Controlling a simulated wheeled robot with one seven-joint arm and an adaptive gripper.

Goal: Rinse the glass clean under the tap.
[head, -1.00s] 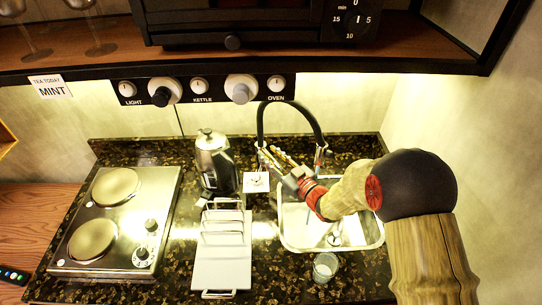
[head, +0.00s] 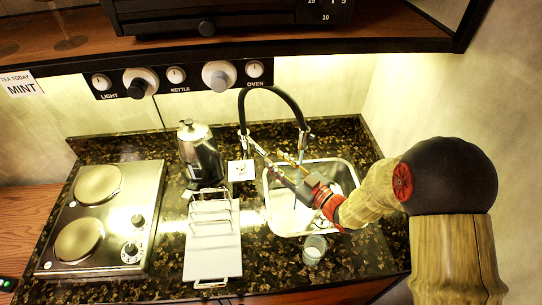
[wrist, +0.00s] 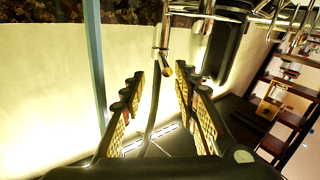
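The clear glass (head: 314,252) stands upright on the dark counter just in front of the sink (head: 267,205). Any residue in it is too small to tell. The tap (head: 270,92) has a black arched hose over the back of the sink, with metal parts at both lower ends. My gripper (head: 280,163) is over the back left of the sink, close to the tap, and away from the glass. In the wrist view my gripper (wrist: 158,85) is open, its fingers apart. A thin metal rod with a rounded end (wrist: 166,70) shows between or beyond the fingertips; contact is unclear.
A white dish rack (head: 212,245) stands left of the sink, with a metal kettle (head: 200,155) behind it. A two-plate hob (head: 130,200) is at the left. A control panel (head: 180,78) and shelf edge hang above. Counter beside the glass is clear.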

